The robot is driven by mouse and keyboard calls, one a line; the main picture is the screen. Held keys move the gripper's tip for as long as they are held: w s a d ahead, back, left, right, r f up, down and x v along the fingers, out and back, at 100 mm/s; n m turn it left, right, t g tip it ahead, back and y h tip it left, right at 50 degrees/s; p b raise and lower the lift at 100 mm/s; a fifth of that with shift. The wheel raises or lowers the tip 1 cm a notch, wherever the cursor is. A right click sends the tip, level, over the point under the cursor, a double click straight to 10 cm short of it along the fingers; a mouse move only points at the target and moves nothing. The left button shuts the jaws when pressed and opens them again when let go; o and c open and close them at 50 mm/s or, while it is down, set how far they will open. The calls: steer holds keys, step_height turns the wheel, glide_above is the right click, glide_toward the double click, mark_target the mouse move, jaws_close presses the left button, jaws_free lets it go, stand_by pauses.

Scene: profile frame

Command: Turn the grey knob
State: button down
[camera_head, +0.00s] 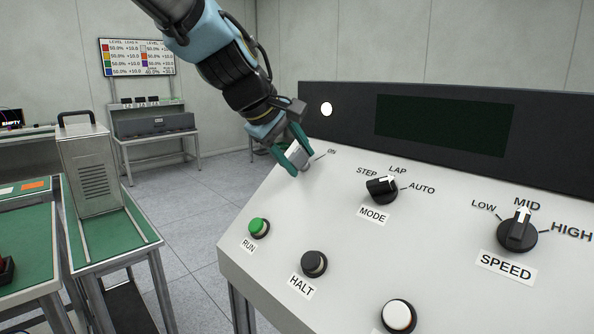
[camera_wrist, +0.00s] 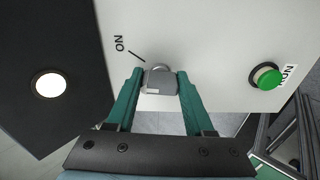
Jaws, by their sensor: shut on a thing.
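The grey knob (camera_head: 301,155) sits at the upper left of the sloped white control panel (camera_head: 345,235), beside a mark labelled ON. In the wrist view the grey knob (camera_wrist: 160,80) lies between the two green fingertips. My gripper (camera_head: 297,152) is shut on the knob, with one finger on each side; it also shows in the wrist view (camera_wrist: 160,84). In the head view the fingers hide part of the knob. The label under the knob is mostly hidden, so I cannot read its text.
A black MODE knob (camera_head: 381,189) and a black SPEED knob (camera_head: 517,232) are to the right. Green RUN (camera_head: 259,227), black HALT (camera_head: 314,263) and white (camera_head: 398,316) buttons sit lower. A dark upright board with a white lamp (camera_head: 326,109) rises behind.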

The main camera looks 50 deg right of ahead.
steer(key=m+b, duration=0.3)
steer(key=shift+f, duration=0.3)
steer(key=shift+r+m+b, duration=0.15)
steer(key=shift+m+b, duration=1.25)
steer(key=shift+m, duration=0.1)
steer(key=shift+c, duration=1.4)
jaws_free()
steer(key=shift+r, duration=0.1)
steer(key=shift+a, duration=0.1)
steer(key=b+v, duration=0.1)
steer(key=v, duration=0.9)
steer(key=shift+a+r, duration=0.15)
steer(key=shift+a, duration=0.25)
